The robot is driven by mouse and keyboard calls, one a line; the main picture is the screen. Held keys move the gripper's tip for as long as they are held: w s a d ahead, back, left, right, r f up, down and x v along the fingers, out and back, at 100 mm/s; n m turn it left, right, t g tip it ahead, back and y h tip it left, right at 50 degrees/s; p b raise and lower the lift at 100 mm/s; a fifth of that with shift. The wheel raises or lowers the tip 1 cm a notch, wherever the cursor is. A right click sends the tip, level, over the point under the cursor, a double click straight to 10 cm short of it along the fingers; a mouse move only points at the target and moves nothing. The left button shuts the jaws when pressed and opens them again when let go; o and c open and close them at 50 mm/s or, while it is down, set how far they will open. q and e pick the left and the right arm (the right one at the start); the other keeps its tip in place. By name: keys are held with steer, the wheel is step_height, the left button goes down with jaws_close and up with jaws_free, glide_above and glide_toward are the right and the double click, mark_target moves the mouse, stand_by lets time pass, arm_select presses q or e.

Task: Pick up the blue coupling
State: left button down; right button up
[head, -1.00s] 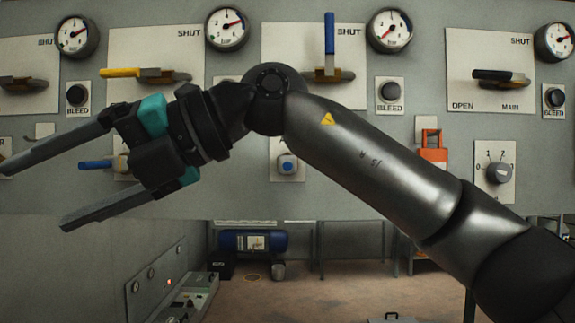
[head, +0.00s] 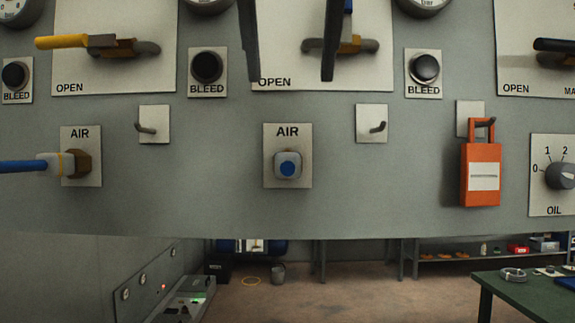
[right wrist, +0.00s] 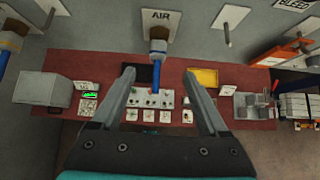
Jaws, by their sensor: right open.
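In the head view, a pale square coupling with a round blue end (head: 287,167) sits on the middle AIR plate (head: 287,130), facing me. In the right wrist view it shows as a pale collar (right wrist: 158,46) on a brass fitting, with a blue length (right wrist: 151,92) coming out of it. A second pale coupling with a blue length (head: 25,166) is on the left AIR plate, pointing left. My right gripper (head: 290,79) is open and empty. Its two dark fingers hang from the top, above the middle coupling in the picture. My left gripper is not in view.
Valve handles (head: 72,42) and black BLEED buttons (head: 206,67) line the panel above. Small hooks (head: 377,128) flank the middle AIR plate. An orange padlock (head: 481,175) hangs at right. A green table (head: 535,297) stands at lower right.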

mark_target(288, 154)
steer(key=x, duration=0.4)
steer(key=shift+f, duration=0.15)
steer(key=x, duration=0.3)
steer(key=shift+w, duration=0.1)
steer(key=shift+w+f, duration=0.25)
steer(key=shift+f, duration=0.05)
steer(key=shift+w+f, duration=0.3)
steer(key=shift+w, duration=0.05)
steer(key=p+x, duration=0.1)
steer(key=x, duration=0.3)
steer(key=shift+w+a+f, duration=0.15)
steer(key=shift+w+f, duration=0.1)
steer(key=shift+f, duration=0.05)
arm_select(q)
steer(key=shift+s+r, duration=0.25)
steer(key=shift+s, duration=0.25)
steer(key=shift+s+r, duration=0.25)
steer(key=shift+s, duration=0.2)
arm_select(e)
steer(key=shift+c, duration=0.5)
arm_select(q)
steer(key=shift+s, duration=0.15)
arm_select(e)
jaws_close()
